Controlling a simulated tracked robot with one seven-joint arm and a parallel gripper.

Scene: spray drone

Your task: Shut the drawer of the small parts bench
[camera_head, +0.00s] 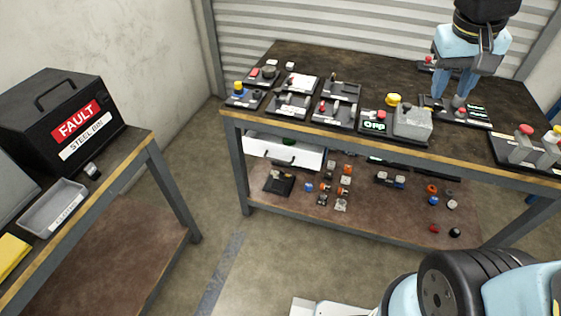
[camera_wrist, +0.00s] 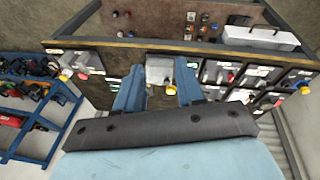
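The drawer (camera_head: 284,151) is a white box with a dark handle under the left part of the bench top (camera_head: 235,116). It sticks out past the front edge of the top, so it stands open. In the wrist view the drawer (camera_wrist: 262,37) is at the upper right. My gripper (camera_head: 457,92) is above the right half of the bench top, well to the right of the drawer and apart from it. In the wrist view my gripper (camera_wrist: 160,66) has its two blue fingers apart. Nothing is held between them; a grey block and a yellow knob show beyond.
Small black fixtures and a grey block (camera_head: 412,122) crowd the bench top. The lower shelf (camera_head: 300,212) holds several small parts. A side table with a black steel bin (camera_head: 60,115) and grey tray (camera_head: 52,207) stands left. Floor (camera_head: 270,260) in front of the drawer is clear.

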